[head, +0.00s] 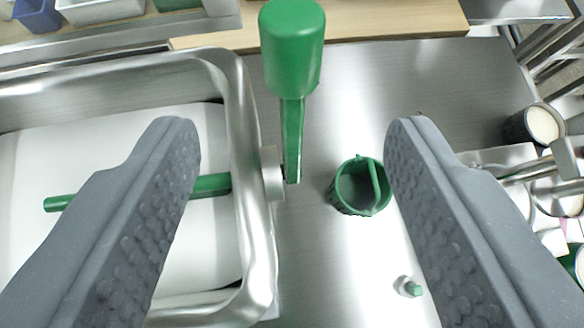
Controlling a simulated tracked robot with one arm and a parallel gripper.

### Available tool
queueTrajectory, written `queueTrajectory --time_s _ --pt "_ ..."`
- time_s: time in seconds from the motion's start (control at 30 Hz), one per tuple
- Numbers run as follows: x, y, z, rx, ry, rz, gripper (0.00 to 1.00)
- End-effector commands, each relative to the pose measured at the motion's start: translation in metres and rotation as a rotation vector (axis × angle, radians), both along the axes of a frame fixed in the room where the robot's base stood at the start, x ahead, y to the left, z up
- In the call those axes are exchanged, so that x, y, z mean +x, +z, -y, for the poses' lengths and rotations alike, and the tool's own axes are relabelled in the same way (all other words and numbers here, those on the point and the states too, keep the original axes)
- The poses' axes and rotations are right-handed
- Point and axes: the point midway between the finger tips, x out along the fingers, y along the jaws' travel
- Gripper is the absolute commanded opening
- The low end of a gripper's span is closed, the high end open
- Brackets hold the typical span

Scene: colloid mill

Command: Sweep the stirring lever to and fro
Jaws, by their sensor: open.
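The stirring lever (292,110) is green, with a thick rounded grip at the top and a thin arm running down to a metal hub (271,173) on the vat's right wall. The metal vat (240,130) holds white contents, and a green rod (212,185) lies across inside it, partly hidden behind my left finger. My gripper (295,140) is open and empty. Its two grey textured fingers stand wide apart, with the lever between them in the picture. I see no contact with the lever, and its depth relative to the fingertips is hard to tell.
A green open cup (348,205) stands on the metal bench (345,85), close to my right finger in the picture. A small green-tipped peg (409,287) is nearer. A dark cup with white contents (543,124) and metal pipes crowd the right side. Bins (98,10) line the back left.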

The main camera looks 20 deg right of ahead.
Motion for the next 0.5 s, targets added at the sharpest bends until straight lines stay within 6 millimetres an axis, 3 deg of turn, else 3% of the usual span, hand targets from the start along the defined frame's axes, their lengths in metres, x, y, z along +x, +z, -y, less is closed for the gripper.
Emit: queueTrajectory --time_s 0.3,0.37,0.5 --pt "-0.0017 0.0015 -0.0005 0.000 0.000 0.000 0.53" --pt "-0.0019 0.0015 -0.0003 0.002 -0.001 0.000 0.39" --pt "-0.0082 0.0016 0.0069 0.086 -0.048 0.027 0.00"
